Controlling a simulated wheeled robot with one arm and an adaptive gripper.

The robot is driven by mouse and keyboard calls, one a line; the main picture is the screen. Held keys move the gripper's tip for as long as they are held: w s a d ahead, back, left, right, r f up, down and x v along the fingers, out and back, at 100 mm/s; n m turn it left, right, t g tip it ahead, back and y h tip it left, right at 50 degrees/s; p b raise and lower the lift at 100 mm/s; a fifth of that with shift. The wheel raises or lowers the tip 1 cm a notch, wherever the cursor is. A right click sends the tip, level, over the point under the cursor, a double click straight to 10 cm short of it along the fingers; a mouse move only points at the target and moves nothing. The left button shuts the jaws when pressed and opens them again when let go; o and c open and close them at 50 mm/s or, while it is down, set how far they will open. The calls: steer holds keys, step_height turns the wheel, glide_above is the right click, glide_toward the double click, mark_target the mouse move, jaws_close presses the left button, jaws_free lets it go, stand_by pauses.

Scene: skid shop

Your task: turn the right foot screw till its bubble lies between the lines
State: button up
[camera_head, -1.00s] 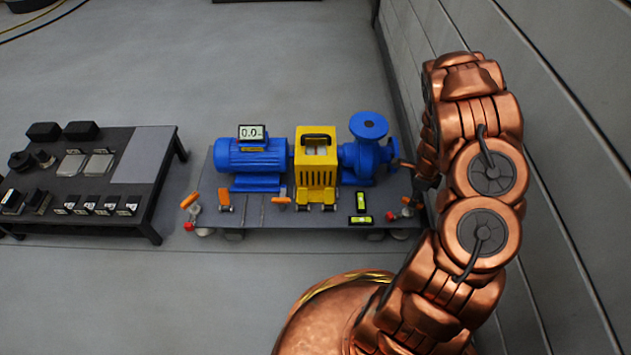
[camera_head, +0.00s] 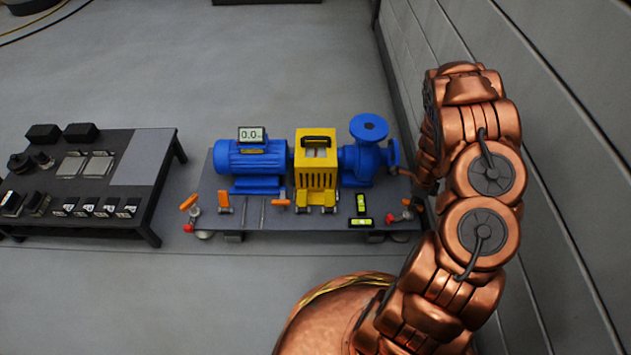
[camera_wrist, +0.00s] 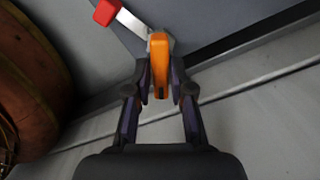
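The right foot screw stands at the front right corner of the skid plate. Its orange handle (camera_head: 406,202) and red knob (camera_head: 389,217) show in the head view. In the wrist view the orange handle (camera_wrist: 160,66) lies between the fingers of my gripper (camera_wrist: 160,80), with what looks like a slim gap on each side. The red knob (camera_wrist: 106,12) is on a pale lever at the upper left. Two yellow-green levels, one upright (camera_head: 361,203) and one crosswise (camera_head: 361,222), lie near this screw. Their bubbles are too small to read against the lines. In the head view my arm hides the fingers.
The blue motor (camera_head: 250,160), yellow guard (camera_head: 316,172) and blue pump (camera_head: 362,160) stand on the skid plate (camera_head: 285,217). The left foot screw (camera_head: 190,203) is at the other corner. A grey wall (camera_head: 560,150) runs close on the right. A black table (camera_head: 150,205) stands left.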

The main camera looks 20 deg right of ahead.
jaws_close()
steer(key=shift+f+m+b, duration=0.1)
steer(key=shift+m+b, duration=0.3)
steer(key=shift+m, duration=1)
steer(key=shift+m+b, duration=0.35)
steer(key=shift+m, duration=1.05)
